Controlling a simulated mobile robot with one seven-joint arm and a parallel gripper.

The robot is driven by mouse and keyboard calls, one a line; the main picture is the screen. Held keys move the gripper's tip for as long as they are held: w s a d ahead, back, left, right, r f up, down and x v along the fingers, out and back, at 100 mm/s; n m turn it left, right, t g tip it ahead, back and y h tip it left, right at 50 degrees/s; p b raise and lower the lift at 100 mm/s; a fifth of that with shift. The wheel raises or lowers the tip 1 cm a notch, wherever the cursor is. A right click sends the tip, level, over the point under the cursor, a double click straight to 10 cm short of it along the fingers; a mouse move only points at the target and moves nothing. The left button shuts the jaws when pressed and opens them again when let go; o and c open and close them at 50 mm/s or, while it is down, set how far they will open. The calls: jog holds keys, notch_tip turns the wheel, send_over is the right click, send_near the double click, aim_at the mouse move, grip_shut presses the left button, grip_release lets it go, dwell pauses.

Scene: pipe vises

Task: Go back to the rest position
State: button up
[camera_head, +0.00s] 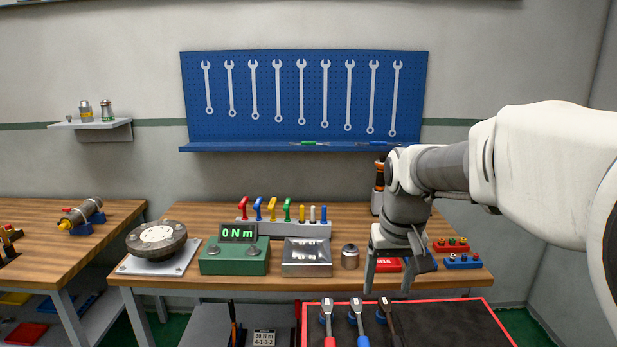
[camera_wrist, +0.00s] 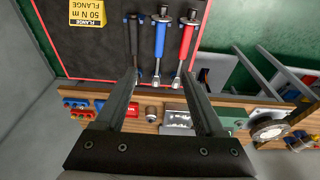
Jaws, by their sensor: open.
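My gripper (camera_head: 388,283) hangs over the right part of the wooden workbench, fingers pointing down, open and empty. In the wrist view its two fingers (camera_wrist: 164,82) are spread wide with nothing between them. Beyond the fingertips, a red-handled wrench (camera_wrist: 186,45), a blue-handled wrench (camera_wrist: 160,40) and a dark-handled wrench (camera_wrist: 133,45) lie on the black red-edged mat (camera_wrist: 95,62). The mat also shows at the bottom of the head view (camera_head: 450,325), in front of the bench.
The bench (camera_head: 340,215) carries a green torque display (camera_head: 236,250), a round flange (camera_head: 157,240), a metal block (camera_head: 307,257), a tool rack (camera_head: 290,229) and red and blue socket holders (camera_head: 462,262). A blue wrench board (camera_head: 304,100) hangs behind. Air above the bench's left half is clear.

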jog(key=s+r+t, duration=0.1)
jog(key=s+t, duration=0.2)
jog(key=s, duration=1.6)
jog(key=shift+r, duration=0.25)
